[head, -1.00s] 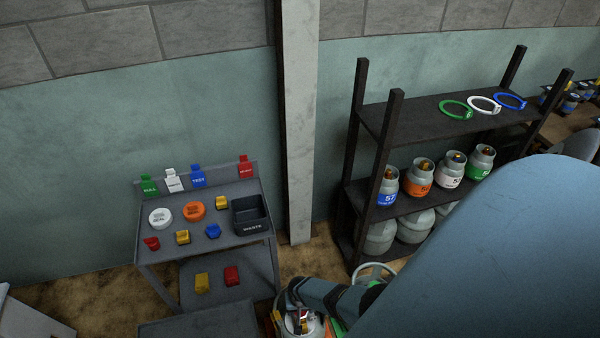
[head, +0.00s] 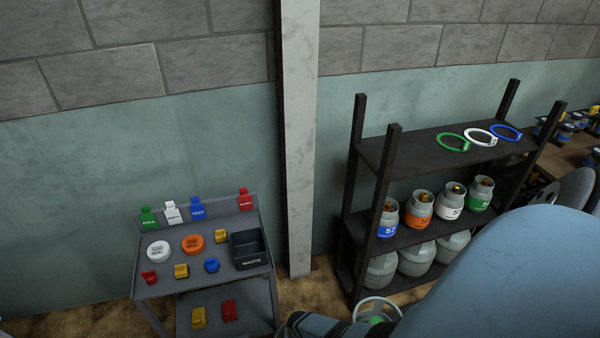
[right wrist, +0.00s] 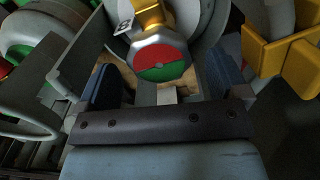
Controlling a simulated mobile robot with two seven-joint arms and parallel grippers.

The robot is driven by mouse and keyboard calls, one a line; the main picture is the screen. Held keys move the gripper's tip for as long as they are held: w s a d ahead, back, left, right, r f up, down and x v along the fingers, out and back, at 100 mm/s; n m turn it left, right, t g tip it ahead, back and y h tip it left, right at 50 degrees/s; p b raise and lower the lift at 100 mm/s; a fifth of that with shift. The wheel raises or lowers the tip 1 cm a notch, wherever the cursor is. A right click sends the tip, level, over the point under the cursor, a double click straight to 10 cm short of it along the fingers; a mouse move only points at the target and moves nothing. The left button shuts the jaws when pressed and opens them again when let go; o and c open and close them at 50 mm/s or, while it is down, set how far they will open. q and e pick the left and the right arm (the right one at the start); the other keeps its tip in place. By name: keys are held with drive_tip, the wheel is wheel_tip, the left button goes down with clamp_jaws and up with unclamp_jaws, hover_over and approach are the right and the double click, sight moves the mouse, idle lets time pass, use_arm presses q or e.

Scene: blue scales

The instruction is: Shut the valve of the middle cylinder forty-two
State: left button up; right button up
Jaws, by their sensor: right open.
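In the right wrist view, a valve knob (right wrist: 160,62) with a red and green face sits on a brass valve body (right wrist: 150,14), inside the grey collar (right wrist: 205,22) of a cylinder. My right gripper (right wrist: 163,80) is open, with its blue-padded fingers on either side of the knob. I cannot tell whether either finger touches it. The cylinder's number is not readable, so I cannot confirm that it is forty-two. In the head view only part of my right arm shows at the bottom edge; its gripper and this cylinder are out of frame. My left gripper is not in view.
Another cylinder (right wrist: 30,30) stands close on the left in the wrist view, and a yellow part (right wrist: 278,50) is close on the right. In the head view, a dark rack (head: 400,240) holds several cylinders, and a grey bench (head: 205,263) holds tags, seals and a waste bin (head: 250,261).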

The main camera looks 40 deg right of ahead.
use_arm(q)
drive_tip(key=r+p, duration=0.1)
drive_tip(key=p, duration=0.1)
drive_tip(key=r+p, duration=0.1)
drive_tip(key=p, duration=0.1)
drive_tip(key=r+p, duration=0.2)
drive_tip(key=shift+s+a, duration=0.35)
use_arm(e)
wheel_tip(320, 180, up, 13)
use_arm(q)
wheel_tip(320, 180, up, 10)
drive_tip(key=p, duration=1.1)
drive_tip(key=shift+s+a+r, duration=0.15)
drive_tip(key=shift+a, duration=0.15)
use_arm(e)
drive_tip(key=s+a+r+n+t+y, duration=0.1)
drive_tip(key=s+a+r+n+t, duration=0.1)
drive_tip(key=r, duration=1.1)
drive_tip(key=s+a+r+n+t+y, duration=0.1)
drive_tip(key=s+a+r+n+t, duration=0.2)
drive_tip(key=r, duration=1)
drive_tip(key=s+a+r+n+t+y, duration=0.1)
drive_tip(key=s+a+r+n+t, duration=0.1)
drive_tip(key=a+r+n+t, duration=0.3)
drive_tip(key=a+r+t, duration=0.1)
drive_tip(key=a+r, duration=0.3)
drive_tip(key=r, duration=0.4)
drive_tip(key=shift+s+n, duration=0.3)
drive_tip(key=shift+n, duration=0.1)
